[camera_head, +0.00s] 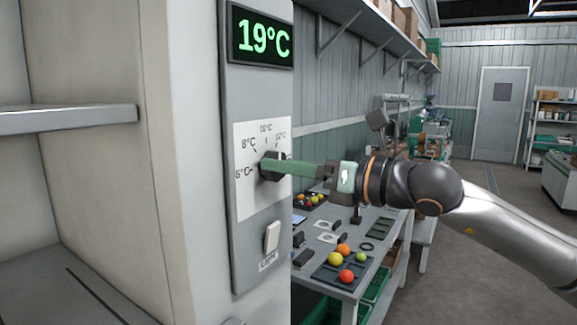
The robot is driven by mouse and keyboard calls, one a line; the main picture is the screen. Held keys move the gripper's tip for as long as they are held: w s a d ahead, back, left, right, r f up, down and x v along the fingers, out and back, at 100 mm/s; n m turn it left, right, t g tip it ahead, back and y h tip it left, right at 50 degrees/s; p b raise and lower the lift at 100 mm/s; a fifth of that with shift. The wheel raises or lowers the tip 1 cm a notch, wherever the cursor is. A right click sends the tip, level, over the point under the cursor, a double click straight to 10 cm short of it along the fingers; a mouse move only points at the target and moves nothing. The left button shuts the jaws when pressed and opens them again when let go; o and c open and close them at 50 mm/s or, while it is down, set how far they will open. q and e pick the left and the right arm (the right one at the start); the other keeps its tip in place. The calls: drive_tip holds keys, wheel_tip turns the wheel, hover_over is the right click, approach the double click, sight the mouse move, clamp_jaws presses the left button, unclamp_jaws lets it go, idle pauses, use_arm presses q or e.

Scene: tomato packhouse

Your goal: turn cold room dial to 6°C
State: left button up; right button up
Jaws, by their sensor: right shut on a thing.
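The cold room dial (266,166) is a dark knob on a white scale plate (245,195) on a grey wall panel. Printed marks run from 6°C at the left, through 8°C, to higher values at the top and upper right. The green display (263,38) above reads 19°C. My right gripper (283,168) comes in from the right and is shut on the dial. Its fingers hide part of the knob, and I cannot tell which mark the dial points at. My left gripper is not in view.
A light switch (272,237) sits below the dial on the same panel. A grey shelf (70,119) juts out at the left. Behind my right arm, a workbench (376,258) holds tomatoes on a dark tray (328,275).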

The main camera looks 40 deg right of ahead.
drive_tip(key=shift+c, duration=1.2)
drive_tip(key=shift+n, duration=0.3)
drive_tip(key=shift+a+f+n+b, duration=0.1)
drive_tip(key=shift+n+b, duration=0.35)
drive_tip(key=shift+n, duration=3.85)
drive_tip(key=shift+a+n+b, duration=0.1)
drive_tip(key=shift+n+b, duration=0.35)
drive_tip(key=shift+n, duration=3.85)
drive_tip(key=o, duration=1.4)
drive_tip(key=shift+s, duration=0.1)
